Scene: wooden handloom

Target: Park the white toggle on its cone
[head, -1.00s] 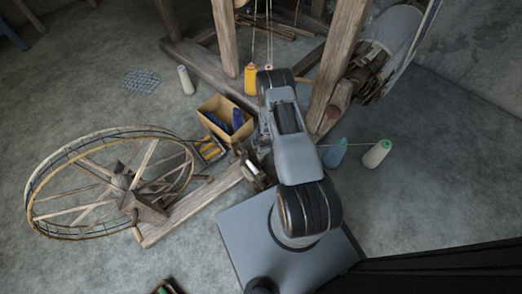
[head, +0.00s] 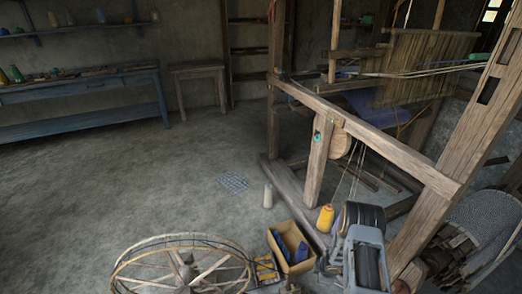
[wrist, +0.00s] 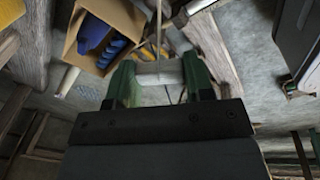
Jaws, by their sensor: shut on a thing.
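My gripper (wrist: 160,84), with green fingers, shows in the wrist view. It is shut on a small white piece, the toggle (wrist: 160,75), which lies crosswise between the fingertips. A pale cord (wrist: 158,30) runs away from it toward the top of the picture. In the head view my arm hides the gripper and the toggle. A white cone (head: 268,196) stands upright on the floor left of the loom, and a yellow cone (head: 325,218) stands by the loom's foot. I cannot tell which cone is the toggle's.
A cardboard box (head: 274,236) with blue pieces stands beside my arm; the box also shows in the wrist view (wrist: 70,45). A spoked wheel (head: 150,262) lies at the lower left. The wooden loom (head: 380,145) fills the right. Open floor lies toward the blue bench (head: 85,88).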

